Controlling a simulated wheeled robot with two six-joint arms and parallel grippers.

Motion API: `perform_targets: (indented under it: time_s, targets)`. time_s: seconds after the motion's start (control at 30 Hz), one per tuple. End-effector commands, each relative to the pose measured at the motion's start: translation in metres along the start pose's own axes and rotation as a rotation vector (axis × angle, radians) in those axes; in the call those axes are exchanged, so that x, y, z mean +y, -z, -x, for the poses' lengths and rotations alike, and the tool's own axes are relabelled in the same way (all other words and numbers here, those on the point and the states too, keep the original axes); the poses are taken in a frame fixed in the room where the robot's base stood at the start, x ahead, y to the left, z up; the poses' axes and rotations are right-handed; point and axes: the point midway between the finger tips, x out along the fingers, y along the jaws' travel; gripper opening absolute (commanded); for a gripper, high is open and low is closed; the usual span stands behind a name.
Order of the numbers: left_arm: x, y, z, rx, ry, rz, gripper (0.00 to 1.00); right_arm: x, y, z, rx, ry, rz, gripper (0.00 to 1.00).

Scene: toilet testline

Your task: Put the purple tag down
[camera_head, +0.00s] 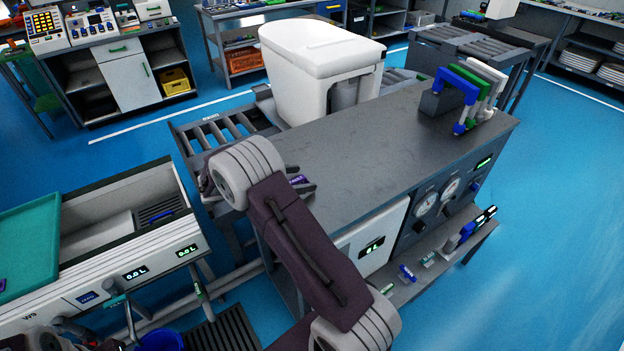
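The purple tag (299,180) is a small flat piece with pale lettering. It shows between the two dark fingers of my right gripper (301,183), which appears shut on it. This gripper is over the left edge of the grey workbench (400,145), near the front of the white toilet. I cannot tell whether the tag touches the bench top. My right wrist and forearm hide the bench's near left corner. Part of my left arm shows dark in the bottom left corner; its fingers are not clear.
The white toilet (318,60) stands on a roller conveyor (215,133) behind the bench. Blue, green and white clamp handles (468,85) stand at the bench's far right. Gauges and a low shelf (430,262) are on its front. A sink unit (130,245) is at left. The bench's middle is clear.

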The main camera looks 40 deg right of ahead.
Motion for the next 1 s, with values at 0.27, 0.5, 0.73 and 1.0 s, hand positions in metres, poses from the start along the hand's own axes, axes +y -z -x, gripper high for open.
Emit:
perform_targets:
  time_s: [0.27,0.5,0.73,1.0]
  targets:
    - [0.000,0.001,0.004,0.000,0.000,0.001,0.00,-0.001,0.002,0.001,0.001,-0.001,0.002,0.70]
    - [0.000,0.000,-0.002,0.000,0.000,0.000,0.00,-0.002,0.000,0.047,-0.001,0.006,0.000,0.70]
    - [0.000,0.000,-0.004,0.000,0.000,0.001,0.00,0.001,0.002,0.101,-0.002,0.004,-0.001,0.70]
    - [0.000,0.000,-0.004,0.000,0.000,0.000,0.00,0.002,0.003,0.120,-0.001,0.000,-0.001,0.70]
